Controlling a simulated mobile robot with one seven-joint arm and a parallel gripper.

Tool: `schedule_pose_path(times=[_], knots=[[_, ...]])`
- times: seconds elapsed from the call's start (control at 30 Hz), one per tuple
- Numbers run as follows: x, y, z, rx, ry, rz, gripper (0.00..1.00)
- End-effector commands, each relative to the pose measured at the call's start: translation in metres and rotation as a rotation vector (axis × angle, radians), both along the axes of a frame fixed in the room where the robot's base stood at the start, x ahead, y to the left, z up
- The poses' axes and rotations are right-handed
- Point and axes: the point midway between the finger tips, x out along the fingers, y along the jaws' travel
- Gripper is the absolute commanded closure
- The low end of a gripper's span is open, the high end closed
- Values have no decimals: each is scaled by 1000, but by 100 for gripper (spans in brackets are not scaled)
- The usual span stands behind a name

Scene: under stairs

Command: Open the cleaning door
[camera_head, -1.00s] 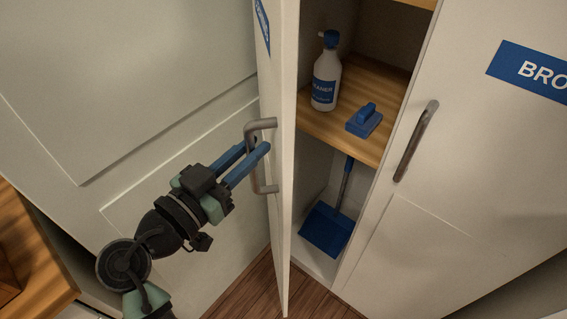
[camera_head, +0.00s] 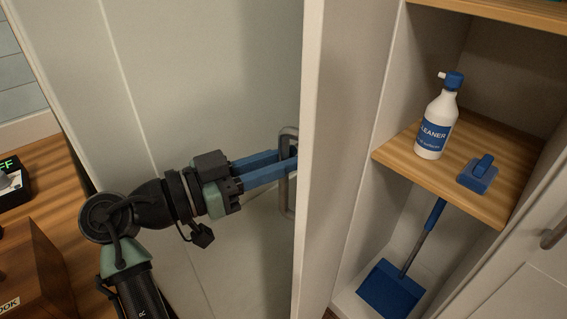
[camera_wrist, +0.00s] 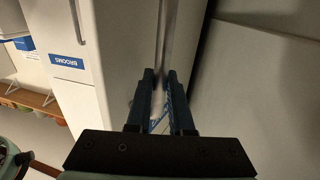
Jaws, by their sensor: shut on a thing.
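The fingers hide part of the handle.
The open cupboard holds a cleaner bottle (camera_head: 436,125) and a blue brush (camera_head: 479,174) on a wooden shelf (camera_head: 425,172). A blue dustpan (camera_head: 391,288) is below. The wrist view shows a BROOMS label (camera_wrist: 66,61) on the neighbouring door. A wooden surface (camera_head: 45,215) is at left.

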Motion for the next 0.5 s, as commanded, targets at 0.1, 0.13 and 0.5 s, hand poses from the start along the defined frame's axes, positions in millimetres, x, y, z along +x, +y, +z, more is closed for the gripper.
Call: schedule_pose_path(times=[0.1,0.13,0.5], knots=[[1,-2,2,1,-3,1,100],[1,-2,2,1,-3,1,100],[1,-2,2,1,-4,-1,57]])
